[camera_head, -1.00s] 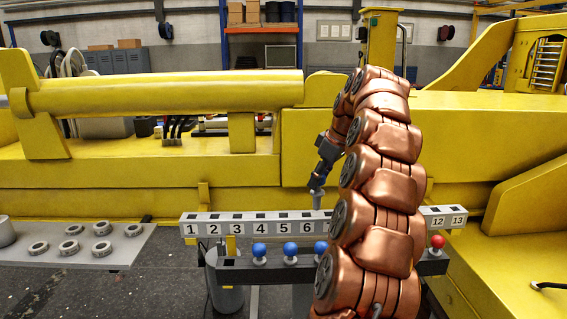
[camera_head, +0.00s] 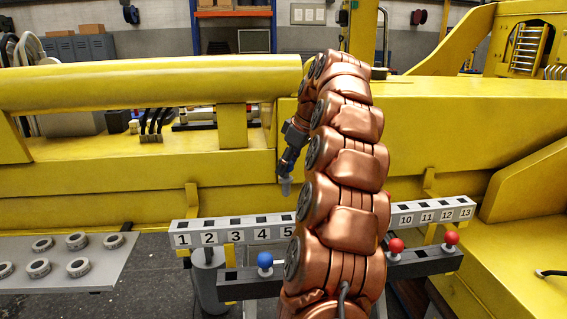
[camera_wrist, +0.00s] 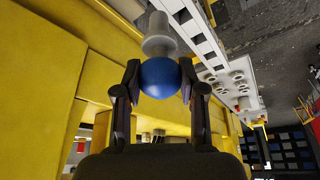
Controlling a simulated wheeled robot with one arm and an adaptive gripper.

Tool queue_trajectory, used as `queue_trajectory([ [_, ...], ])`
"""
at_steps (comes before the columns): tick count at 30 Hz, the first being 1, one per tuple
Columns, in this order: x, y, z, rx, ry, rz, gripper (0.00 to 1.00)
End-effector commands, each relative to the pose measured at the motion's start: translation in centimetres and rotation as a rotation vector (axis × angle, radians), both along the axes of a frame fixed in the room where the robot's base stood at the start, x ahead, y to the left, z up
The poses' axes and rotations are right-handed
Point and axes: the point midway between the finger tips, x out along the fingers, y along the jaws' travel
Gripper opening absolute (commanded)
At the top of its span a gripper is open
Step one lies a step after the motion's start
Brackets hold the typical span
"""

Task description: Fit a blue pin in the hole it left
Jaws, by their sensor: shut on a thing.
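My gripper (camera_head: 289,160) is shut on a blue pin, and it also shows in the wrist view (camera_wrist: 160,84). The fingers hold the pin by its blue ball head (camera_wrist: 158,80), and its grey shank (camera_wrist: 159,38) points away from them. In the head view the grey shank (camera_head: 286,187) points down, apart from the numbered rail (camera_head: 222,224), in line with number 5. The holes past 5 up to about 9 are hidden behind my arm. Another blue pin (camera_head: 265,260) stands in the dark front rail (camera_head: 243,277).
Two red pins (camera_head: 396,246) (camera_head: 451,238) stand at the right of the dark rail. A grey table (camera_head: 108,268) with several metal rings lies at the left. The yellow boom (camera_head: 150,84) stretches behind the rails. My arm covers the middle of both rails.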

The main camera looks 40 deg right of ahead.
Motion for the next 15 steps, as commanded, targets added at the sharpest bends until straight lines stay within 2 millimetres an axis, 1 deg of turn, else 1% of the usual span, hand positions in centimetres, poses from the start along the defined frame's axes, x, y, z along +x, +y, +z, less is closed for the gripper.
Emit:
queue_trajectory([
  [15, 0.1, 0.1, -3.2, 0.0, -0.001, 0.001, 0.0],
])
